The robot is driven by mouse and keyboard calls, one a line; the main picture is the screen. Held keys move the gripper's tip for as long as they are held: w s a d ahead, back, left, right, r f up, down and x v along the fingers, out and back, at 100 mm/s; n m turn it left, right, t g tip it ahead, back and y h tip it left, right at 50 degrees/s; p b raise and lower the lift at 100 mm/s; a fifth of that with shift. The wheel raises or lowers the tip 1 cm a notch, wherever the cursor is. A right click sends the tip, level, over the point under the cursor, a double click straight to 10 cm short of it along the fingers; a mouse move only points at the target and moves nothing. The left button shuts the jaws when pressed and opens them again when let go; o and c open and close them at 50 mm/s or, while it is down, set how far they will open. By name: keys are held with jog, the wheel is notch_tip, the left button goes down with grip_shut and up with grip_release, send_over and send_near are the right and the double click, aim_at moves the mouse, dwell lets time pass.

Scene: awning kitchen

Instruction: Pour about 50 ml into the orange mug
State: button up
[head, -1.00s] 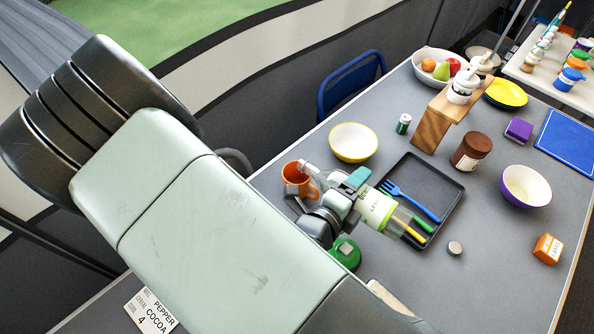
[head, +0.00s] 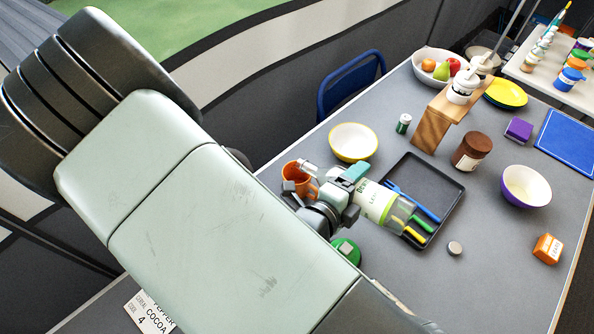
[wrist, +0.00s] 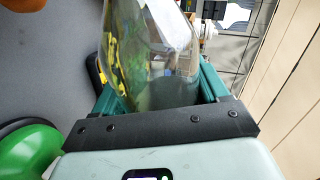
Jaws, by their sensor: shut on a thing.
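The orange mug (head: 292,171) stands near the table's left edge in the head view, partly hidden by my gripper and the bottle's neck. My gripper (head: 350,187) is shut on a clear bottle with a white and pale green label (head: 374,204). The bottle is tipped well over, with its base end to the right and its mouth end (head: 308,170) at the mug's rim. I cannot tell whether liquid is flowing. In the wrist view the clear bottle (wrist: 150,60) fills the space between the jaws, and an orange patch, probably the mug (wrist: 22,4), shows at the top left.
A black tray (head: 448,178) with a blue fork and other utensils lies under and beyond the bottle. A green object (head: 346,250) sits close below my gripper. A yellow-rimmed bowl (head: 353,142) stands behind the mug.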

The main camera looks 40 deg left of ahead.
jog(key=shift+w+d+r, duration=0.1)
jog(key=shift+d+r, duration=0.15)
jog(key=shift+d, duration=0.7)
dwell(0.4)
jog(key=shift+r+n, duration=0.3)
jog(key=shift+n, duration=0.1)
dwell(0.8)
